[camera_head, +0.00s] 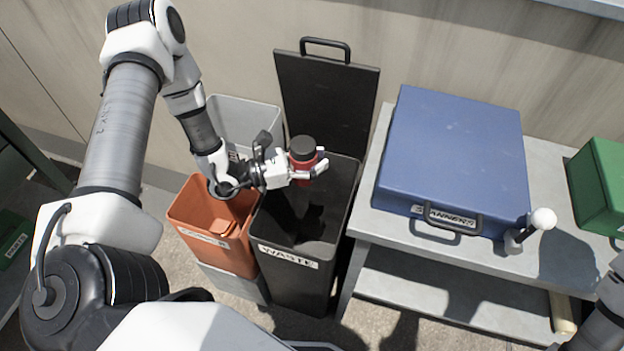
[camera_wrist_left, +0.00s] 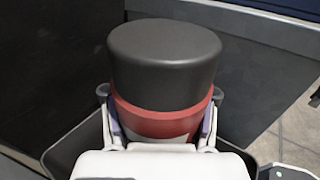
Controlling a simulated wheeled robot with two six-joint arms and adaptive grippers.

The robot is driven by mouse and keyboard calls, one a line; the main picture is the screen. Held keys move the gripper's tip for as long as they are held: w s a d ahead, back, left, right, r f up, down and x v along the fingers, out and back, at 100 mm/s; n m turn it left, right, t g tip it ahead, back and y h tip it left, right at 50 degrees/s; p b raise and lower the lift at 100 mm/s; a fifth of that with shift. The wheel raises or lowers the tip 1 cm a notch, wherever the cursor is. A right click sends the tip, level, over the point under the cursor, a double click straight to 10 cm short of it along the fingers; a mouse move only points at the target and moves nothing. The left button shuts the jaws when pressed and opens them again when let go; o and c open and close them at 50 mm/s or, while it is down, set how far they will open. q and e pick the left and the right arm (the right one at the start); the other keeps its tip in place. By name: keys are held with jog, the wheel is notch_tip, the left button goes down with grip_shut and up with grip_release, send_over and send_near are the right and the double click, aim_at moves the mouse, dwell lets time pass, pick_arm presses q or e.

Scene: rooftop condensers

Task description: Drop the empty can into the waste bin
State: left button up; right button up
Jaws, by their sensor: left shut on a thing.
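The can (camera_head: 303,156) is red with a black top. My left gripper (camera_head: 308,171) is shut on it and holds it upright over the opening of the black waste bin (camera_head: 292,264), which is labelled WASTE. The bin's lid (camera_head: 328,100) stands open against the wall side. In the left wrist view the can (camera_wrist_left: 163,70) fills the middle between the two fingers of my left gripper (camera_wrist_left: 160,125), with the dark bin walls around it. The can's lower part is hidden there. My right gripper is not in view.
An orange bin (camera_head: 215,232) stands left of the waste bin, with a grey bin (camera_head: 243,117) behind. At right a grey table (camera_head: 375,222) carries a blue case (camera_head: 455,150) and a white-knobbed lever (camera_head: 541,220). A green box (camera_head: 600,185) sits farther right.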

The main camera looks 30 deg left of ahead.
pick_arm(q)
notch_tip(320, 180, down, 9)
jog(key=b, duration=0.5)
jog(key=shift+a, duration=0.45)
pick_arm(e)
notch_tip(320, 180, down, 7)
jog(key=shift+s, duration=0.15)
pick_arm(q)
jog(key=o, duration=1.4)
jog(key=shift+s, duration=0.1)
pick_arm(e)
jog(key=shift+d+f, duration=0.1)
pick_arm(q)
send_over(266, 195)
jog(key=s+d, duration=0.3)
jog(key=shift+w+a, duration=0.2)
jog(key=shift+w, duration=0.05)
